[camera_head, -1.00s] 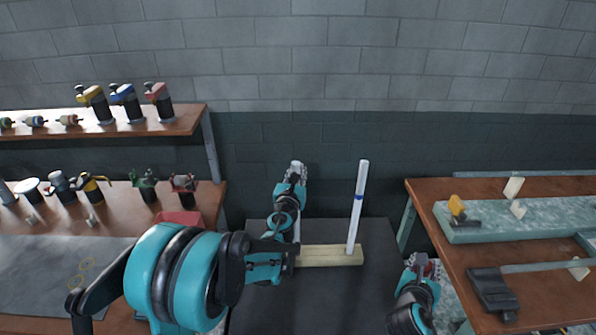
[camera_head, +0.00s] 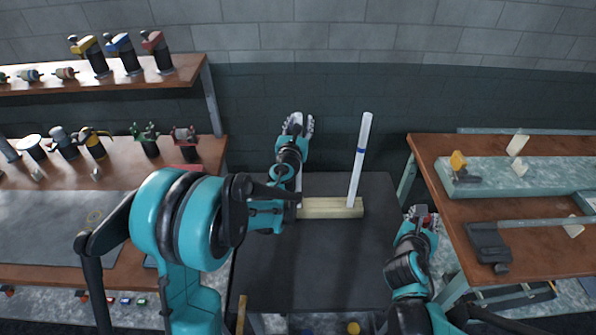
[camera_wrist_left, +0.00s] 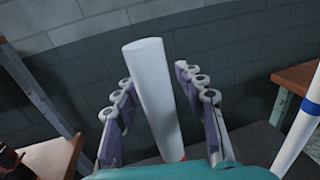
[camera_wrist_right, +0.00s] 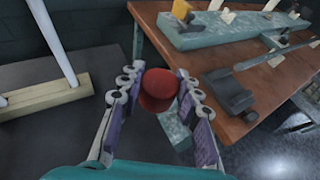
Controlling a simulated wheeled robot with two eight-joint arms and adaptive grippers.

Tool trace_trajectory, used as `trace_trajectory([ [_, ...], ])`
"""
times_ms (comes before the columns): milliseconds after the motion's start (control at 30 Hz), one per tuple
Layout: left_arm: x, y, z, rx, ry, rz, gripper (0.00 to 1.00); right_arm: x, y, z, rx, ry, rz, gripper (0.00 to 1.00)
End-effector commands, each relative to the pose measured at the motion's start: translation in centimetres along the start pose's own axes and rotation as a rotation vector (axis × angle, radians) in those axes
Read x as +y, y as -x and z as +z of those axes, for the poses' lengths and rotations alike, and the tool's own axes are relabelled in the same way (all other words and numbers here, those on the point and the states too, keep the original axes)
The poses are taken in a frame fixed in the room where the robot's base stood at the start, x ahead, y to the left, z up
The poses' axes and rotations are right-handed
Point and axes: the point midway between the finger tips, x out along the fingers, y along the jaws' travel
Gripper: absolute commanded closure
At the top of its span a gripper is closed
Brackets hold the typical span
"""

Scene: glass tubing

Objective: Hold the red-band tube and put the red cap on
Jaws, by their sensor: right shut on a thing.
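The white red-band tube (camera_wrist_left: 155,85) stands between the two spread fingers of my left gripper (camera_wrist_left: 160,105) in the left wrist view. Gaps show beside it, and its red band (camera_wrist_left: 178,158) is low, near the wrist. In the head view my left gripper (camera_head: 297,124) is above the left end of the wooden block (camera_head: 325,208) and hides most of this tube. My right gripper (camera_wrist_right: 157,95) is shut on the red cap (camera_wrist_right: 160,88). In the head view this gripper (camera_head: 422,213) is right of the block, apart from the tubes.
A white tube with a blue band (camera_head: 361,160) stands tilted in the block's right end. The block rests on a dark table (camera_head: 345,260). A bench with a stone slab (camera_head: 480,172) is on the right. A bench (camera_head: 110,205) and shelf (camera_head: 150,80) with tools are on the left.

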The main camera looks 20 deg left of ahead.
Motion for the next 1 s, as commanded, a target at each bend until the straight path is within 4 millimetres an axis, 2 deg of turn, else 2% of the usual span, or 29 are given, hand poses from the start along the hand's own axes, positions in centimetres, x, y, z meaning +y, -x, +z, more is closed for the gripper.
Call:
trace_trajectory([
  [300, 0.0, 0.0, 0.0, 0.000, 0.000, 0.000, 0.57, 0.0, 0.0, 0.0, 0.000, 0.000, 0.000, 0.82],
  [433, 0.0, 0.9, 0.0, 0.000, 0.000, 0.000, 0.57, 0.0, 0.0, 0.0, 0.000, 0.000, 0.000, 0.82],
  [567, 0.0, 3.1, 0.0, 0.000, 0.000, 0.000, 0.57, 0.0, 0.0, 0.0, 0.000, 0.000, 0.000, 0.82],
  [800, -0.1, 8.4, 0.0, 0.000, 0.000, -0.001, 0.57, 0.0, 0.0, 0.0, 0.000, 0.000, 0.000, 0.82],
  [1000, -0.1, 11.2, 0.0, 0.000, 0.000, -0.001, 0.57, 0.0, 0.0, 0.0, 0.000, 0.000, 0.000, 0.82],
])
